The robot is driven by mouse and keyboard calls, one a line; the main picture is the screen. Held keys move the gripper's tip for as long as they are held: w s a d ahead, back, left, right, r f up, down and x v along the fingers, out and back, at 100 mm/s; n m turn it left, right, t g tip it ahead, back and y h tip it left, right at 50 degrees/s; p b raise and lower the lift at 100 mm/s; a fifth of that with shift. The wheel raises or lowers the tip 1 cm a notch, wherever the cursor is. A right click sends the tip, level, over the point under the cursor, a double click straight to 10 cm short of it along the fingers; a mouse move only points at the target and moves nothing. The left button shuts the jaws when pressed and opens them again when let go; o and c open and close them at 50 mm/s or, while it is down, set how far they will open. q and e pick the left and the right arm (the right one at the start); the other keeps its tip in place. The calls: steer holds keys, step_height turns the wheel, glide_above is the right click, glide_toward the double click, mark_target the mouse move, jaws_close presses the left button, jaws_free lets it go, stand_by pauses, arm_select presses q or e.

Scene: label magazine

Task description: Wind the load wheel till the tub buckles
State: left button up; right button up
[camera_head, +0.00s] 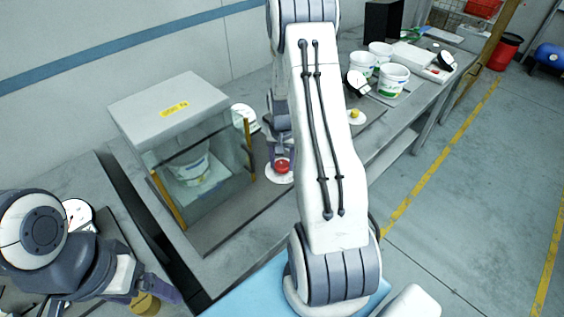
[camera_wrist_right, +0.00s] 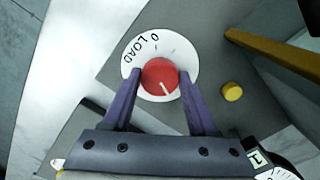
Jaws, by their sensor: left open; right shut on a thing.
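The load wheel is a red knob (camera_wrist_right: 160,78) on a white dial plate (camera_wrist_right: 132,62) lettered "LOAD 0"; a white mark on the knob points to the lower right in the right wrist view. My right gripper (camera_wrist_right: 160,84) has its purple fingers on both sides of the knob, shut on it. In the head view the knob (camera_head: 282,166) shows beneath my right arm. A white tub (camera_head: 190,168) stands upright inside the glass-fronted test box (camera_head: 165,100); its walls look unbuckled through the glass. My left gripper (camera_head: 150,300) is at the lower left, open, partly cut off by the frame edge.
Several white tubs (camera_head: 393,80) stand on the bench at the back right. A yellow button (camera_wrist_right: 232,92) sits right of the dial. A round gauge (camera_head: 243,117) stands beside the box. An amber post (camera_wrist_right: 270,45) edges the box. My right arm hides the bench middle.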

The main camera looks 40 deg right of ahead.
mark_target(282, 165)
steer(key=o, duration=1.4)
steer(key=shift+r, duration=0.1)
step_height(282, 165, up, 10)
steer(key=shift+r+b, duration=0.2)
steer(key=shift+b, duration=0.8)
steer(key=shift+a, duration=0.1)
